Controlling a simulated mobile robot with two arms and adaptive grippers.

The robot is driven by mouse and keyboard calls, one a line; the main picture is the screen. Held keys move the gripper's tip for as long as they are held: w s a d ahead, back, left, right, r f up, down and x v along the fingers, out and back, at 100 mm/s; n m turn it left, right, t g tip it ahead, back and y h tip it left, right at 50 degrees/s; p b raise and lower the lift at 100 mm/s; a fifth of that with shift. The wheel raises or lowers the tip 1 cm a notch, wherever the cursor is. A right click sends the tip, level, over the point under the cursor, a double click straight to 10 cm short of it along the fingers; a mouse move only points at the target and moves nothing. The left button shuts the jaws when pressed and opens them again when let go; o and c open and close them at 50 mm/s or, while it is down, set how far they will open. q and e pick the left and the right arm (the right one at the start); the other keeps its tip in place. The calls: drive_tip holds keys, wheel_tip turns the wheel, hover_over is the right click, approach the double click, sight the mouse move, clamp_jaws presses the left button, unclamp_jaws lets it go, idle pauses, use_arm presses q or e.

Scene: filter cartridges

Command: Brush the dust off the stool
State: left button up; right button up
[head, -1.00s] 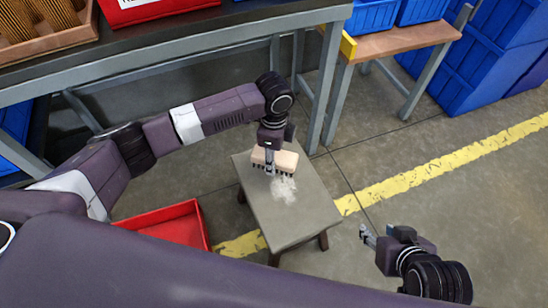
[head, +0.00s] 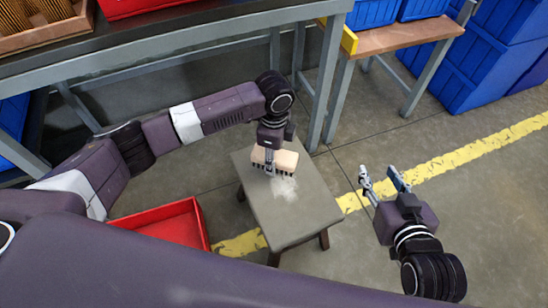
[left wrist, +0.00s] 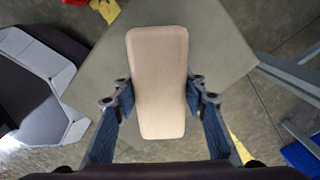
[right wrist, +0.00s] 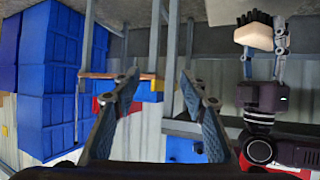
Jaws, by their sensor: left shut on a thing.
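The stool (head: 300,215) is grey with a square top and stands on the floor in the middle of the head view. A pale patch of dust (head: 284,188) lies on its top, in front of the brush. My left gripper (left wrist: 160,95) is shut on the brush (left wrist: 158,50), a pale wooden block with dark bristles. In the head view the brush (head: 286,160) is over the far part of the stool top, its bristles down at the dust's far edge. My right gripper (head: 380,180) is open and empty, to the right of the stool and apart from it.
A red tray (head: 165,225) lies on the floor left of the stool. A workbench (head: 190,60) and a small wooden-topped table (head: 410,40) stand behind. Blue bins (head: 480,60) are stacked at back right. Floor with a yellow line (head: 440,168) is clear at right.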

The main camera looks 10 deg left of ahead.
use_arm(q)
drive_tip(key=shift+f+b, duration=0.95)
drive_tip(key=shift+b, duration=0.1)
drive_tip(key=shift+f+b, duration=0.8)
drive_tip(key=shift+b, duration=0.15)
drive_tip(key=shift+f, duration=0.1)
use_arm(e)
wheel_tip(320, 180, up, 22)
drive_tip(key=a+t+y, duration=0.2)
drive_tip(key=t+y, duration=0.2)
drive_tip(key=t, duration=0.7)
drive_tip(key=shift+a+n+t, duration=0.3)
drive_tip(key=shift+a+t, duration=0.1)
use_arm(q)
drive_tip(key=shift+f, duration=0.25)
use_arm(e)
drive_tip(key=shift+s+r, duration=0.15)
drive_tip(key=shift+s, duration=0.05)
use_arm(q)
drive_tip(key=shift+f, duration=0.25)
use_arm(e)
drive_tip(key=shift+s+r, duration=0.15)
drive_tip(key=shift+r, duration=0.05)
use_arm(q)
drive_tip(key=shift+f, duration=0.1)
use_arm(e)
drive_tip(key=shift+s+r, duration=0.1)
